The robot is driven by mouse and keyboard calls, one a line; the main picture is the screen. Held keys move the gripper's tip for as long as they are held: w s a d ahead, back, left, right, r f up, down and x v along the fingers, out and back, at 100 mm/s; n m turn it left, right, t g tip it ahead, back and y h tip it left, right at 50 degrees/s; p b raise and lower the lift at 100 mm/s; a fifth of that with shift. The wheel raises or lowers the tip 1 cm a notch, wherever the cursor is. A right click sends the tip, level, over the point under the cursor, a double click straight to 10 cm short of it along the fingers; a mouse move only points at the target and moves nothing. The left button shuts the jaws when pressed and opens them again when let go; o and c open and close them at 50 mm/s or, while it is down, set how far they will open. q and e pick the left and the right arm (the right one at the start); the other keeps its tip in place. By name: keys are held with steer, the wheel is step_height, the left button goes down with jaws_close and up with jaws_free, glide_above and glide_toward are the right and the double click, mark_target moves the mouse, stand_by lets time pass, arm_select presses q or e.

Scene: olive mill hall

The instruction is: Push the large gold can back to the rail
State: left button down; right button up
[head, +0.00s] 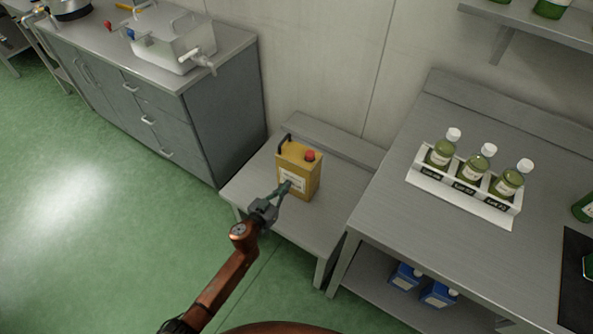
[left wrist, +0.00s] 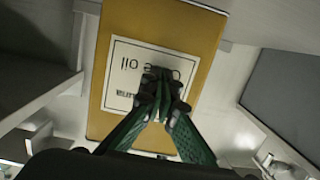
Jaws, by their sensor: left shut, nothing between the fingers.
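The large gold can (head: 300,172) stands upright on a low grey metal table (head: 258,192) in the head view. It has a red cap, a dark handle and a white label. The rail (head: 325,138) runs along the wall at the table's back, with the can in front of it. My left gripper (head: 286,187) is shut and empty, its fingertips at the can's label. In the left wrist view the can (left wrist: 200,28) fills the middle, and the closed fingertips (left wrist: 160,85) cover part of the label. I cannot tell for certain whether they touch it. My right gripper is not in view.
A higher steel table (head: 385,225) stands on the right, with a white rack (head: 460,190) of three green bottles. Blue cans (head: 405,276) sit on its lower shelf. A grey cabinet (head: 222,105) stands on the left with a steel tank (head: 170,45).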

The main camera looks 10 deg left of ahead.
mark_target(291, 179)
arm_select(q)
steer(key=shift+r+x, duration=0.2)
steer(key=shift+x, duration=0.7)
steer(key=shift+r+x, duration=0.2)
steer(key=shift+x, duration=0.7)
steer(key=shift+r+b+x, duration=0.15)
steer(key=shift+b+x, duration=0.25)
steer(key=shift+x, duration=0.65)
steer(key=shift+r+b+x, duration=0.15)
steer(key=shift+b+x, duration=0.2)
steer(key=shift+x, duration=0.65)
steer(key=p+v, duration=0.1)
steer(key=v, duration=0.1)
steer(key=f+p+v, duration=0.1)
steer(key=v, duration=0.1)
steer(key=p+v, duration=0.1)
steer(key=v, duration=0.2)
steer(key=shift+s+f, duration=0.15)
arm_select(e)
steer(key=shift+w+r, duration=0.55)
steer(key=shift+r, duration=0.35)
